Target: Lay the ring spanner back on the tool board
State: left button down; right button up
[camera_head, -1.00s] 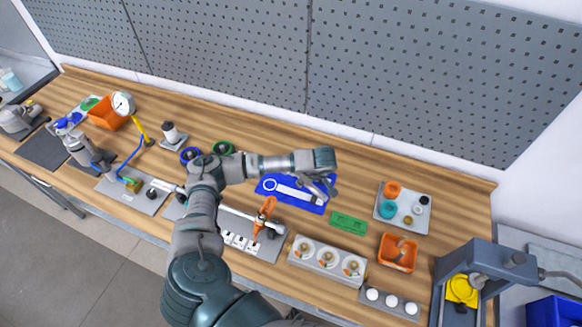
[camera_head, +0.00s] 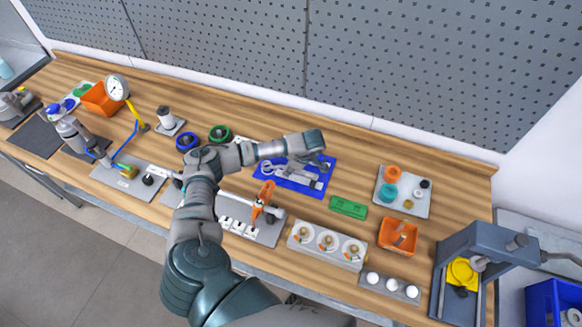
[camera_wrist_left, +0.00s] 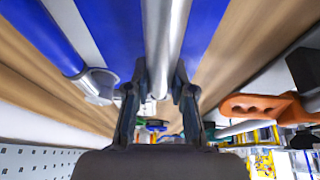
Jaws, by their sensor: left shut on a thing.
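The blue tool board (camera_head: 291,189) lies on the bench right of its middle, with pale marking on it. My left gripper (camera_head: 323,166) is over the board's right part, pointing down. In the left wrist view its fingers (camera_wrist_left: 160,88) are shut on the ring spanner, whose silver shank (camera_wrist_left: 165,35) runs between them. The blue board (camera_wrist_left: 208,25) shows behind the shank. In the head view a grey ring end (camera_head: 266,168) appears at the board's left side. I cannot tell whether the spanner touches the board. My right gripper is out of view.
An orange-handled tool (camera_head: 264,195) stands just in front of the board and shows at right in the wrist view (camera_wrist_left: 258,105). A green block (camera_head: 348,207) lies to the right. The bench behind is clear.

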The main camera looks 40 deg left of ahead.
pick_arm(q)
jog(key=shift+a+f, duration=0.15)
jog(key=shift+f, duration=0.1)
jog(key=shift+d+r, duration=0.2)
jog(key=shift+d, duration=0.3)
jog(key=shift+a, duration=0.3)
jog(key=shift+a+f, duration=0.15)
jog(key=shift+f, duration=0.15)
jog(key=shift+d+f+b, duration=0.1)
jog(key=shift+d+b, duration=0.1)
jog(key=shift+b, duration=0.15)
jog(key=c, duration=0.9)
grip_release()
jog(key=shift+d, duration=0.1)
pick_arm(e)
jog(key=shift+a+f, duration=0.4)
jog(key=shift+f, duration=0.05)
